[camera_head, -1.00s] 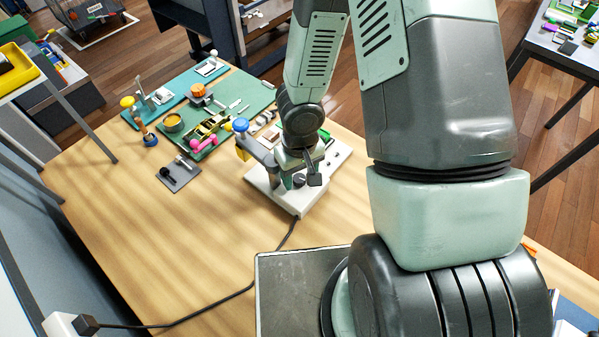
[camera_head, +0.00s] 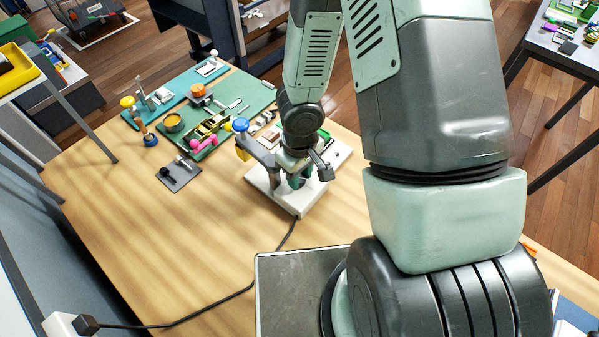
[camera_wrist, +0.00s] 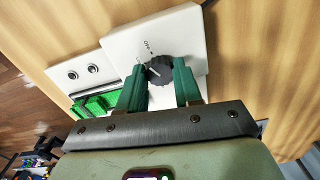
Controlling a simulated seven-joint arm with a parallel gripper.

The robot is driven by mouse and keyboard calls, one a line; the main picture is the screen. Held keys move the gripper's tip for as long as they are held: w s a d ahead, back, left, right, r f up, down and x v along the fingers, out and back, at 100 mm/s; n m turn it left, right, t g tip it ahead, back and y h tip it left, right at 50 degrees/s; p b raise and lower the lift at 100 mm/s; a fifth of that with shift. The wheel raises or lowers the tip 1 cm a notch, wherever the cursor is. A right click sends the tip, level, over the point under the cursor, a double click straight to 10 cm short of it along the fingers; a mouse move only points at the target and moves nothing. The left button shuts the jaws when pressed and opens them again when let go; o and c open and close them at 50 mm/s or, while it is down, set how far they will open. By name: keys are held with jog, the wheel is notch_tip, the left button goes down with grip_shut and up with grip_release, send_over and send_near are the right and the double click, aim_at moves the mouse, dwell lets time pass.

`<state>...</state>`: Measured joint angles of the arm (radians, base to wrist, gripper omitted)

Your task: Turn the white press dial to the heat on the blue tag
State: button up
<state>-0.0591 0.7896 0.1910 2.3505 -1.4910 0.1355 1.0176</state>
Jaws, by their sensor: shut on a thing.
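I cannot read the other markings. I cannot make out a blue tag in either view.
A dark small tray (camera_head: 179,173) lies to the left. A cord (camera_head: 235,296) runs from the press to a white box (camera_head: 62,325).

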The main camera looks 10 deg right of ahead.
jog(key=n, duration=0.4)
jog(key=shift+n, duration=0.3)
jog(key=n, duration=0.3)
jog(key=shift+n, duration=0.4)
jog(key=n, duration=0.4)
jog(key=shift+n, duration=2.1)
jog(key=o, duration=1)
jog(key=shift+o, duration=0.2)
jog(key=shift+w, duration=0.1)
